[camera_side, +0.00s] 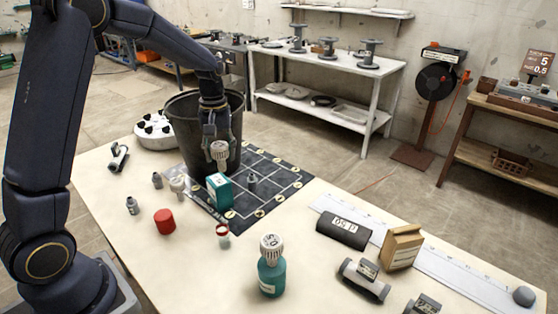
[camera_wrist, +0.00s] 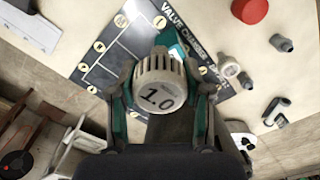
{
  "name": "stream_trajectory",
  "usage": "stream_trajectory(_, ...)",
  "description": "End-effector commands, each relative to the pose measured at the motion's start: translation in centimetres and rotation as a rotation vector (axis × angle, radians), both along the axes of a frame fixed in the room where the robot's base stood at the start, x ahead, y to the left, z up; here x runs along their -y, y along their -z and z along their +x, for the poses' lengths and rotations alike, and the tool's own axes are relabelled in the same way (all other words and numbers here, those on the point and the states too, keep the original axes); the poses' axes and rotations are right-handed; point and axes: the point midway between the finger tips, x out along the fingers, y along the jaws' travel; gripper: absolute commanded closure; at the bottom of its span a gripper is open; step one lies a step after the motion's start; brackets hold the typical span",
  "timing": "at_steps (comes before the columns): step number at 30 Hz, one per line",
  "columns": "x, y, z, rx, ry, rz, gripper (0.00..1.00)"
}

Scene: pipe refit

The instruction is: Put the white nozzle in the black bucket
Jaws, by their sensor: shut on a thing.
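My gripper (camera_side: 216,132) points down and is shut on a white, ribbed nozzle (camera_side: 220,152) that hangs below its fingers. In the wrist view the nozzle (camera_wrist: 160,84) shows the marking 1.0 and sits between the two fingers of my gripper (camera_wrist: 160,100). The black bucket (camera_side: 180,118) stands at the far left of the table. In the side view my gripper and the nozzle overlap the bucket's right front wall. The nozzle is lower in that picture than the bucket's rim and appears outside it, above the dark mat.
A teal box (camera_side: 219,191) stands under the nozzle on the dark gridded mat (camera_side: 285,176). A red cap (camera_side: 164,221), a small white fitting (camera_side: 177,184) and a teal bottle (camera_side: 270,272) are nearer. A white round holder (camera_side: 154,130) is left of the bucket.

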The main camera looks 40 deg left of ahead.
Motion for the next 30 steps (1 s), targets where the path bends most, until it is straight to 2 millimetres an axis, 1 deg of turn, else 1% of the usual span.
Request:
stream_trajectory(1, -2.3, -1.1, 1.3, 0.005, -0.033, 0.003, 0.81)
stream_trajectory(2, -3.6, -1.8, 1.9, 0.004, -0.051, 0.002, 0.81)
stream_trajectory(3, -5.2, -2.7, 2.5, 0.003, -0.075, 0.002, 0.81)
stream_trajectory(5, -7.7, -4.1, 3.3, 0.003, -0.113, 0.002, 0.81)
stream_trajectory(6, -9.3, -5.1, 3.7, 0.003, -0.139, 0.002, 0.81)
stream_trajectory(9, -12.8, -7.3, 4.1, 0.002, -0.199, 0.001, 0.81)
stream_trajectory(13, -16.3, -9.5, 4.1, 0.0, -0.268, 0.0, 0.81)
stream_trajectory(15, -17.6, -9.8, 4.3, -0.001, -0.318, -0.001, 0.81)
stream_trajectory(17, -18.5, -9.2, 4.8, -0.005, -0.388, -0.003, 0.81)
stream_trajectory(20, -19.9, -7.1, 6.1, -0.005, -0.551, -0.002, 0.81)
stream_trajectory(23, -21.4, -4.6, 7.2, -0.006, -0.722, -0.001, 0.81)
stream_trajectory(24, -22.0, -3.5, 7.6, -0.006, -0.795, -0.001, 0.81)
stream_trajectory(26, -22.9, -1.8, 8.0, -0.005, -0.906, -0.001, 0.81)
stream_trajectory(30, -25.0, 2.5, 8.6, -0.005, -1.165, 0.0, 0.81)
